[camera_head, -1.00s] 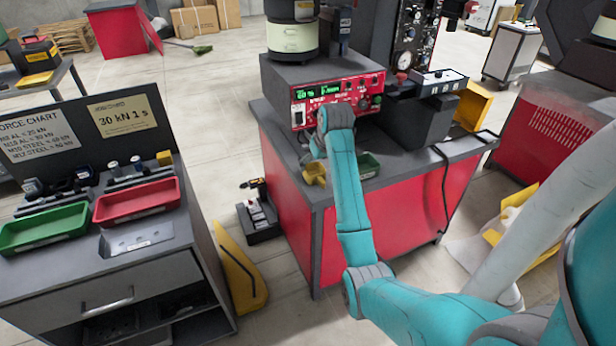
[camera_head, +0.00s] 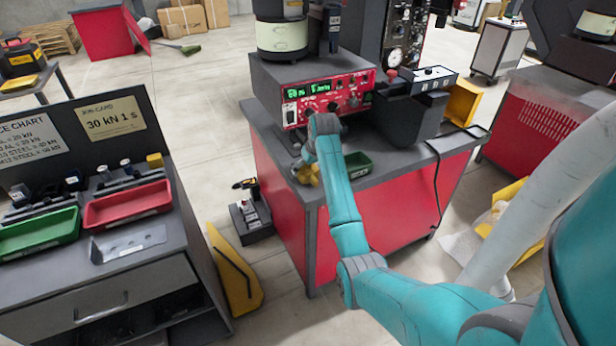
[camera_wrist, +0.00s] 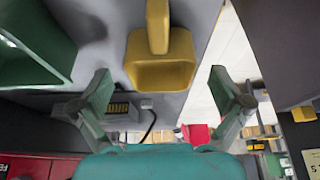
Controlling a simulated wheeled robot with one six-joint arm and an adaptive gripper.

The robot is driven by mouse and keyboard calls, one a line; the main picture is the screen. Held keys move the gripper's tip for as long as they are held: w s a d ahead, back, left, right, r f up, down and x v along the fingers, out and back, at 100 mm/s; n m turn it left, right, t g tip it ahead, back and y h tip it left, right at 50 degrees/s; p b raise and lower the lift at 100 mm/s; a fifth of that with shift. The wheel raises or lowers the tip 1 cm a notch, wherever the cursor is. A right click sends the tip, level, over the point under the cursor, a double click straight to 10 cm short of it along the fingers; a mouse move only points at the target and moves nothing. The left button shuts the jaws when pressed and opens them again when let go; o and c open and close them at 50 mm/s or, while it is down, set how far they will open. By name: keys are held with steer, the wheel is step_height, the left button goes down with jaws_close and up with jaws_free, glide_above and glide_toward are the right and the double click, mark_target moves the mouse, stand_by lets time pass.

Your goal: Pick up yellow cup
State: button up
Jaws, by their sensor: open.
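The yellow cup (camera_head: 308,173) stands on the grey top of the red workbench (camera_head: 395,172), near its front left corner. In the head view my arm and gripper partly cover it. In the wrist view the yellow cup (camera_wrist: 160,72) shows its squarish body and a bar-like handle pointing to the top of the picture. My gripper (camera_wrist: 160,82) is open, with one finger on each side of the cup and visible gaps between. No contact with the cup shows. The fingertips are hard to make out in the head view.
A green bin (camera_head: 357,164) stands close to the cup on the bench; it also shows in the wrist view (camera_wrist: 38,42). A red-fronted control box (camera_head: 325,98) stands behind. A dark device (camera_head: 412,118) stands to the right. Left of the cup is the bench edge.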

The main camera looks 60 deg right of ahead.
steer(key=shift+x, duration=0.8)
steer(key=shift+c, duration=0.3)
steer(key=c, duration=1.3)
